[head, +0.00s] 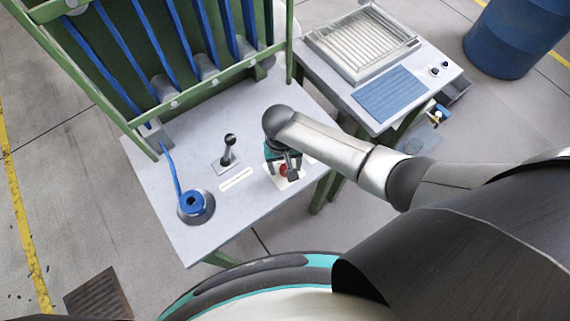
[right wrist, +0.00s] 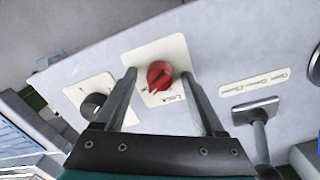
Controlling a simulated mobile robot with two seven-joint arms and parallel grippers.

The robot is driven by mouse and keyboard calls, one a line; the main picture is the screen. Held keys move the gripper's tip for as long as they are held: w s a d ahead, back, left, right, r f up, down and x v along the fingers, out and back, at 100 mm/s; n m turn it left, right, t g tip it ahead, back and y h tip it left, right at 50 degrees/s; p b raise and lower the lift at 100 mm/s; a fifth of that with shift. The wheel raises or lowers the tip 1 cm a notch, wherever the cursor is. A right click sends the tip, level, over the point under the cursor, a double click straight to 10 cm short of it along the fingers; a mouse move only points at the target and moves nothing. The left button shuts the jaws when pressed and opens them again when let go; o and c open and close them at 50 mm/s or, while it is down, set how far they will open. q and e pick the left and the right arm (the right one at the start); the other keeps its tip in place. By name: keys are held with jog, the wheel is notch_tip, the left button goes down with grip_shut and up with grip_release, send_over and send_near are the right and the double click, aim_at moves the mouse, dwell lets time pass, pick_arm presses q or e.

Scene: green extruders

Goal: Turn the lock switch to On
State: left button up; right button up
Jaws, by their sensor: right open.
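The lock switch is a red round knob (right wrist: 160,75) on a cream plate (right wrist: 165,52) marked LOCK, set in the grey tabletop. In the head view the red knob (head: 283,170) shows partly behind my right gripper (head: 289,166). In the right wrist view my right gripper (right wrist: 159,76) is open, with one finger on each side of the knob. Gaps show between the fingers and the knob, and I cannot tell how far above the plate the fingertips are. The knob's exact setting is too small to read. My left gripper is not in view.
A black knob (right wrist: 95,105) on its own plate sits close to the left finger. A green rack (head: 140,121) stands behind; a second table (head: 443,57) is at right.

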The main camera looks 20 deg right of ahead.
jog(key=shift+c, duration=0.2)
grip_shut()
dwell(0.5)
jog(key=shift+r+n+p, duration=0.1)
jog(key=shift+n+p, duration=0.85)
jog(key=shift+n, duration=0.25)
jog(key=n+p, duration=0.1)
jog(key=n, duration=0.1)
jog(key=shift+n, duration=0.3)
jog(key=n+p, duration=0.1)
jog(key=n, duration=0.2)
jog(key=shift+n+p, duration=0.3)
jog(key=shift+p, duration=0.05)
jog(key=shift+n+p, duration=0.35)
jog(key=shift+n, duration=1.25)
